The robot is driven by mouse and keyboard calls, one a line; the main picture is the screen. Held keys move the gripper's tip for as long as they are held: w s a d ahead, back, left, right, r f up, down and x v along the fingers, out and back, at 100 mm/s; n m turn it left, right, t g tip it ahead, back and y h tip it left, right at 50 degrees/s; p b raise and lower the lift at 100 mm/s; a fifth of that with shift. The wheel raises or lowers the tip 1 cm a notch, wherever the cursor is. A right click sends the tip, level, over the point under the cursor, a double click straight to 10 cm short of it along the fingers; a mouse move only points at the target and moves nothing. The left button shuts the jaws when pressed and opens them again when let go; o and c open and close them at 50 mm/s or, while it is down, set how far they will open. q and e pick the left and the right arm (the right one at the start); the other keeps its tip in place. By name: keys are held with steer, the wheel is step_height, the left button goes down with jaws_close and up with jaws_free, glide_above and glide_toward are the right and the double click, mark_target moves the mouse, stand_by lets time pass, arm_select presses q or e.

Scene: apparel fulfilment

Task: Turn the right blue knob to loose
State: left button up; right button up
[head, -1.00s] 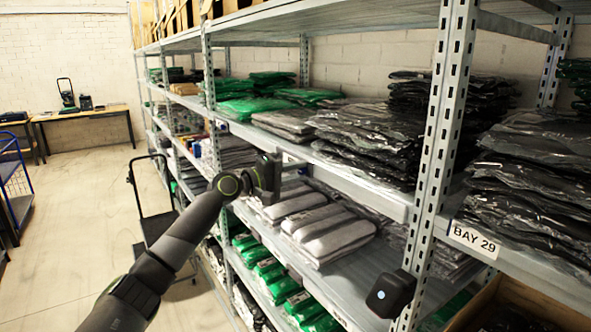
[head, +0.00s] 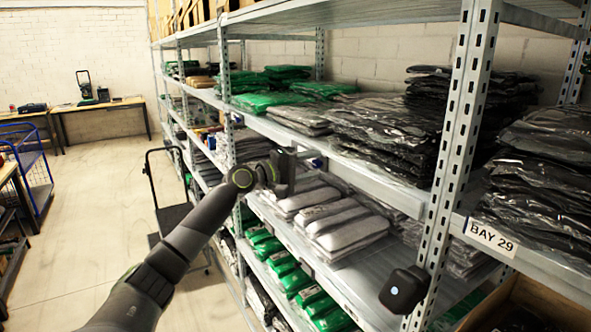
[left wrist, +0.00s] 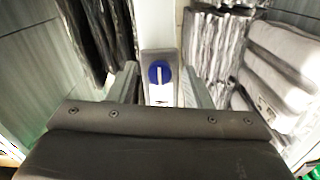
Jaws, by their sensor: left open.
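A round blue knob (left wrist: 160,72) with a white bar shows in the left wrist view, on a pale upright strip with a white label below it. The bar runs nearly up and down in that picture. My left gripper (left wrist: 160,82) is open, with one finger on each side of the knob and visible gaps between. In the head view my left gripper (head: 300,162) is at the shelf front, by the edge of the middle shelf. A small blue spot shows just right of it, too small to tell clearly. My right gripper is not in view.
The grey shelf rack (head: 463,130) runs along the right, filled with bagged black, grey and green garments. A black box (head: 404,290) is at the near post. A dark cart (head: 172,215) stands in the aisle. The floor (head: 95,215) at left is clear.

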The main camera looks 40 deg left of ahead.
arm_select(q)
steer(key=b+v, duration=1.7)
steer(key=b, duration=0.9)
steer(key=shift+s+a+f, duration=0.1)
steer(key=shift+s, duration=0.05)
stand_by(0.5)
